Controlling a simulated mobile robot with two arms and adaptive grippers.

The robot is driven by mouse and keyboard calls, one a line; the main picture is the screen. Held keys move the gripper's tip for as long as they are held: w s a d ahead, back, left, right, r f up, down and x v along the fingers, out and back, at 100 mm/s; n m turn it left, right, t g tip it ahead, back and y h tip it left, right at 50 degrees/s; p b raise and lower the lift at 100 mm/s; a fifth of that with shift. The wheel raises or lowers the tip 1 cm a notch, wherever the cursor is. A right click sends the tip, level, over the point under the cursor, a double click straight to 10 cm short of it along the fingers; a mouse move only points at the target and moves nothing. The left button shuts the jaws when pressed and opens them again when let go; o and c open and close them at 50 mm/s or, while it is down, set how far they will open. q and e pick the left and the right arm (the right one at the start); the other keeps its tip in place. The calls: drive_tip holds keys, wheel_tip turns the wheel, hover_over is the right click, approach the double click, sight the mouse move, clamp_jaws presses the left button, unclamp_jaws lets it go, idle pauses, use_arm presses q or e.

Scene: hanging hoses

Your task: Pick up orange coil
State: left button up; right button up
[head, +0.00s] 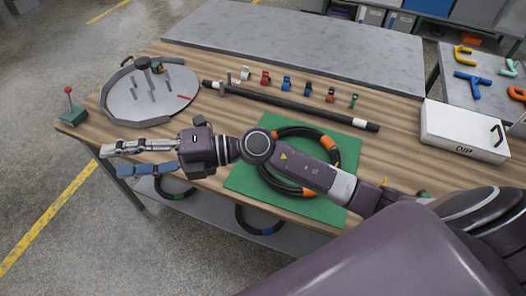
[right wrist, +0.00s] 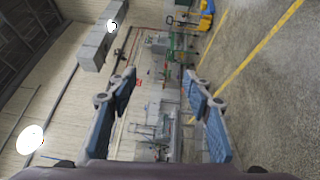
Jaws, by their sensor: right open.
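The orange coil (head: 328,142), a black hose ring with orange bands, lies on the green mat (head: 240,183) on the table in the head view. My right forearm crosses over it and hides part of the ring. My right gripper (head: 108,160) is at the table's left edge, left of the coil and apart from it. Its fingers are spread and empty. The right wrist view shows the open fingers (right wrist: 163,85) with nothing between them, facing the far room. My left gripper is not in view.
Hoses with a green band (head: 172,192) and a blue band (head: 258,222) hang below the table's front edge. A round grey fixture (head: 170,100), a long black bar (head: 300,109), small coloured clips and a white box (head: 460,133) stand on the table.

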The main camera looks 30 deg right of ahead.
sight(277, 185)
drive_tip(key=d+f+n+g+h, duration=0.2)
drive_tip(key=d+f+h, duration=0.2)
drive_tip(key=f, duration=0.4)
drive_tip(key=d+f+n+g+h, duration=0.25)
drive_tip(key=d+f+h, duration=0.2)
drive_tip(key=f, duration=0.35)
drive_tip(key=w+d+f+h, duration=0.1)
drive_tip(key=d+h, duration=0.2)
drive_tip(key=d, duration=0.4)
drive_tip(key=w+d+f+m+h, duration=0.1)
drive_tip(key=d+h, duration=0.2)
drive_tip(key=d, duration=0.5)
drive_tip(key=d+f+g+h, duration=0.1)
drive_tip(key=d+h, duration=0.2)
drive_tip(key=d, duration=0.5)
drive_tip(key=shift+w+d+f+m, duration=0.1)
drive_tip(key=shift+w+f+m, duration=0.15)
drive_tip(key=shift+w+f, duration=0.15)
drive_tip(key=shift+d+f+h, duration=0.15)
drive_tip(key=shift+f+h, duration=0.1)
drive_tip(key=shift+f+p, duration=1)
drive_tip(key=shift+f, duration=2.6)
